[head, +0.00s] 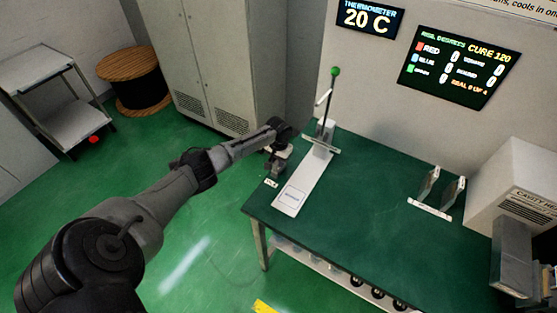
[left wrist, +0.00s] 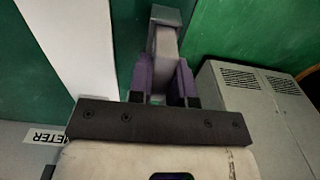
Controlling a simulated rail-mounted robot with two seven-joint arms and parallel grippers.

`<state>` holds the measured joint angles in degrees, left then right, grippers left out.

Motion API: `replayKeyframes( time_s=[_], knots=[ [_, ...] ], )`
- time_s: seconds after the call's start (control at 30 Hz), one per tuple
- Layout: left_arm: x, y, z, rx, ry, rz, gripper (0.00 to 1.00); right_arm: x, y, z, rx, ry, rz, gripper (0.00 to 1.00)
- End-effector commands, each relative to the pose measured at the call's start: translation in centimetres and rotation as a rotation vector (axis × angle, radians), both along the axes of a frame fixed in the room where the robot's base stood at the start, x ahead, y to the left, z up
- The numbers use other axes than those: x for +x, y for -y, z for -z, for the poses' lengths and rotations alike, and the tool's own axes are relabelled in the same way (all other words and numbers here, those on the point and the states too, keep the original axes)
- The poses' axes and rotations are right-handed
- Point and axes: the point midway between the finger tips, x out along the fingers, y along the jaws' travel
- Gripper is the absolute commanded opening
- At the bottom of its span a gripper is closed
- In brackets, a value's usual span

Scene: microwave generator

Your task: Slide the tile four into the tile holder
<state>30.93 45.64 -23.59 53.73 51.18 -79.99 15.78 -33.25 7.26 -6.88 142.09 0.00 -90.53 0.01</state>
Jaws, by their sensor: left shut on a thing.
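My left gripper (head: 278,160) is over the table's left end, beside the white base of a lever stand. In the left wrist view the purple fingers (left wrist: 162,82) are shut on a grey block (left wrist: 166,42) with a darker end. I cannot tell whether this block is the tile four; no number shows on it. A white rack with two upright plates (head: 430,207) stands on the right part of the table; I cannot tell whether it is the tile holder. My right gripper is not in view.
The lever stand (head: 305,186) has a green-knobbed lever (head: 334,72). A white machine (head: 515,190) stands at the table's right end. The green table (head: 355,215) is bare in the middle. A grey cabinet (head: 222,60) stands behind my left arm.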

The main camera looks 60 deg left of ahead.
Motion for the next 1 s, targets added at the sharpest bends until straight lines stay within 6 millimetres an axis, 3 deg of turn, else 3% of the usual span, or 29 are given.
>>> replayKeyframes(
  time_s=[0.47, 0.5, 0.8, 1.0],
  knots=[
    [0.0, 0.0, 1.2, 0.0, 0.0, -0.001, 0.0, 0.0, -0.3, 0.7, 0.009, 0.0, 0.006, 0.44],
    [0.0, 0.0, 1.2, 0.0, 0.0, -0.001, 0.2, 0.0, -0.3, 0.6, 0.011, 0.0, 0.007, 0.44],
    [0.0, 0.0, 1.2, 0.0, -0.001, 0.0, 0.48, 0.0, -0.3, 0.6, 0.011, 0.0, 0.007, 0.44],
    [0.0, 0.0, 1.2, 0.0, -0.001, 0.0, 0.49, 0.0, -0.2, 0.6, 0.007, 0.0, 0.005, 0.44]
  ],
)
